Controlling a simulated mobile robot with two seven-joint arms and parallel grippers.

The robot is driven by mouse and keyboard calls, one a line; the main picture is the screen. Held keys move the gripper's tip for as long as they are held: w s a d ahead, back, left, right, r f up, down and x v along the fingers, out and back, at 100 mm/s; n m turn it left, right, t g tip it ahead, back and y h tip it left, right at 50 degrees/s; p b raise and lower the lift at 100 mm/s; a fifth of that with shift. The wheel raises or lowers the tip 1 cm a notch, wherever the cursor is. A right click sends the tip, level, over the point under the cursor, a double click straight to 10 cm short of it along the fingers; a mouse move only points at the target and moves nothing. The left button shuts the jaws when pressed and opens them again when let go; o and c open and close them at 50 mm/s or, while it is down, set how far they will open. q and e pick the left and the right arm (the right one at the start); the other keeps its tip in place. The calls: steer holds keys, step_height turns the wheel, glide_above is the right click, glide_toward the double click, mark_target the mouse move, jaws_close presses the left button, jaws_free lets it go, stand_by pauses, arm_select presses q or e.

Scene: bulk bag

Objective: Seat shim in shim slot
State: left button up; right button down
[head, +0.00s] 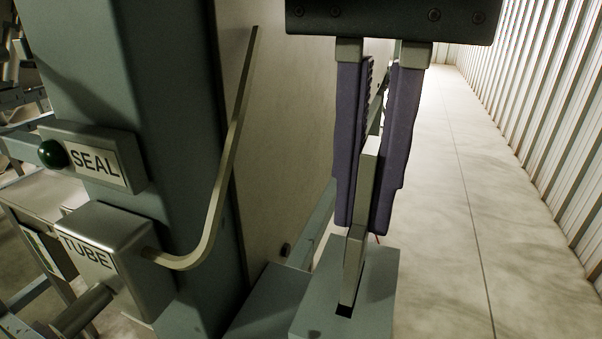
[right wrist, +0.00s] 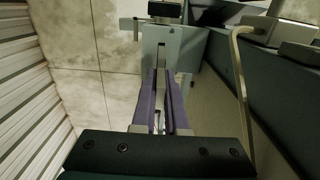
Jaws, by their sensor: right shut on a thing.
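The shim is a flat pale metal bar (head: 354,268), held upright with a slight tilt in the head view. My right gripper (head: 362,226) comes down from the top with its purple fingers shut on it. The shim's lower end meets the dark shim slot (head: 343,311) in the top of a grey block (head: 373,290). Part of the slot's opening shows in front of the shim. I cannot tell how deep the end sits, or whether it only hovers at the mouth. In the right wrist view the fingers (right wrist: 160,80) point at the block (right wrist: 180,45). My left gripper is not in view.
A dark green post (head: 170,110) stands to the left with a SEAL box (head: 92,160), a TUBE box (head: 115,255) and a bent metal lever (head: 225,170) reaching toward my gripper. A pale panel (head: 285,130) is just behind the lever. Open floor (head: 450,200) lies to the right, before a corrugated wall.

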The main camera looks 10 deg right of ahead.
steer(key=shift+r, duration=0.1)
steer(key=shift+f, duration=0.6)
steer(key=c, duration=0.9)
jaws_free()
steer(key=shift+c, duration=0.2)
steer(key=shift+r, duration=0.1)
steer(key=shift+r, duration=0.3)
step_height(320, 180, up, 12)
steer(key=p, duration=1.4)
steer(key=shift+f, duration=0.1)
steer(key=shift+r+p, duration=0.3)
steer(key=shift+r, duration=0.05)
